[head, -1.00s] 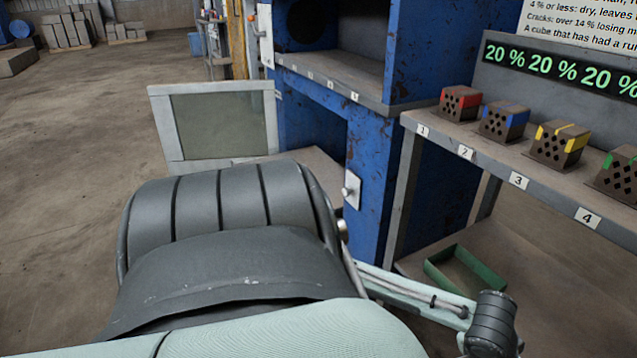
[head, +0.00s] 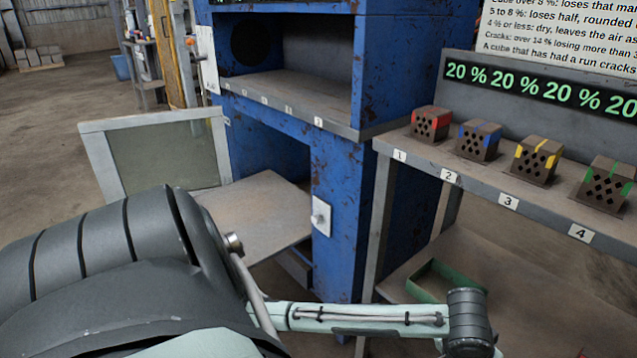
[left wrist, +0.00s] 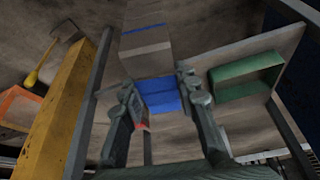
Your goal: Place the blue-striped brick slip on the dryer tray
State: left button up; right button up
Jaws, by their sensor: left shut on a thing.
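My left gripper (left wrist: 157,84) shows in the left wrist view, with its two dark fingers on either side of a grey-brown piece with blue bands, which I take as the blue-striped brick slip (left wrist: 145,52). The gripper is shut on it. Its bright blue part (left wrist: 158,96) lies between the fingers, and the fingers cover its sides. In the head view a tan flat plate, likely the dryer tray (head: 258,218), sticks out of the lower opening of the blue dryer (head: 345,190). My arm covers its near left part. Neither gripper shows in the head view.
The dryer's glazed door (head: 155,155) stands open at left. A shelf (head: 480,185) at right bears several cubes, including a blue-striped one (head: 479,141). A green box (head: 440,284) lies below. In the wrist view a yellow post (left wrist: 62,110) stands at left.

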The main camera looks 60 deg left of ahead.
aim_at(239, 206)
jog(key=j+u, duration=0.15)
jog(key=j, duration=0.5)
jog(key=j+u, duration=0.1)
jog(key=j, duration=0.55)
jog(key=j+u, duration=0.15)
jog(key=j, duration=0.45)
jog(key=i+j+u, duration=0.1)
jog(key=j, duration=0.55)
jog(key=i+j+u, duration=0.15)
jog(key=j, duration=0.45)
